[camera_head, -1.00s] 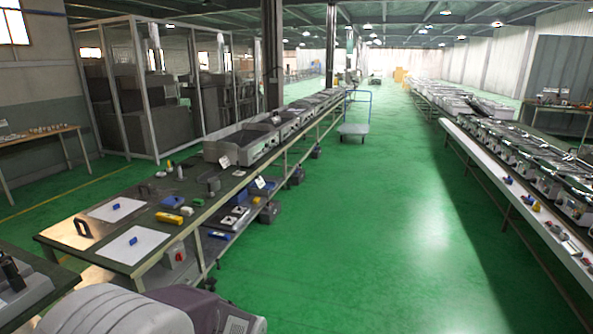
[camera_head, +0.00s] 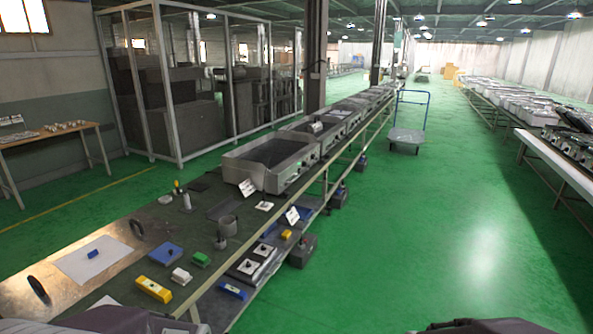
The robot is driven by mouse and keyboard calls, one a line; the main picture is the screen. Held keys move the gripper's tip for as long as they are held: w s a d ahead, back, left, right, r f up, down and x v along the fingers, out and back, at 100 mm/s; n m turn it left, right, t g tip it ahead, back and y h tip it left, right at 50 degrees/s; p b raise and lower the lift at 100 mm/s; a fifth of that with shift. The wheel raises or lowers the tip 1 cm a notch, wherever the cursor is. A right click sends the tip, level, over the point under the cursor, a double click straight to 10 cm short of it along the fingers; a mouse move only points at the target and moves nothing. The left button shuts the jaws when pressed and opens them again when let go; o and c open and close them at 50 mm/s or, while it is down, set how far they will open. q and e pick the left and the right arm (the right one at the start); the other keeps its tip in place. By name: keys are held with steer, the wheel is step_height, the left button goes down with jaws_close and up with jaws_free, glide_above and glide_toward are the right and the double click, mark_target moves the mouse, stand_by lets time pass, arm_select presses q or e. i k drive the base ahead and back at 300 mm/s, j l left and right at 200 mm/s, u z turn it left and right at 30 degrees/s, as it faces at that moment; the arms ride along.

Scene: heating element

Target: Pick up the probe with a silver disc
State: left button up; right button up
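No probe with a silver disc can be told for sure; the items are small. On the long workbench (camera_head: 120,222) at left stand a pale upright cylinder (camera_head: 187,201) and a yellow-tipped dark piece (camera_head: 177,187). A blue piece (camera_head: 93,254) lies on a white sheet (camera_head: 72,262). A yellow block (camera_head: 153,289), a white block (camera_head: 181,276), a green block (camera_head: 200,259) and a blue box (camera_head: 165,254) lie nearer its right side. Neither of my grippers shows.
Grey bins (camera_head: 268,162) line the bench further back. A lower shelf holds white pieces (camera_head: 248,266) and a blue piece (camera_head: 232,290). A wooden side table (camera_head: 55,148) with small items stands far left. Green floor (camera_head: 400,230) is clear right of the bench, up to a trolley (camera_head: 406,137).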

mark_target(265, 204)
steer(key=i+j+z, duration=0.1)
steer(key=i+z, duration=0.15)
steer(key=i, duration=1.45)
steer(key=i+u, duration=0.35)
steer(key=u, duration=0.15)
steer(key=i+l+u, duration=0.1)
steer(key=i+u, duration=0.35)
steer(key=i+l+u, duration=0.2)
steer(key=u, duration=0.3)
steer(key=i+l+u, duration=0.85)
steer(key=l, duration=0.25)
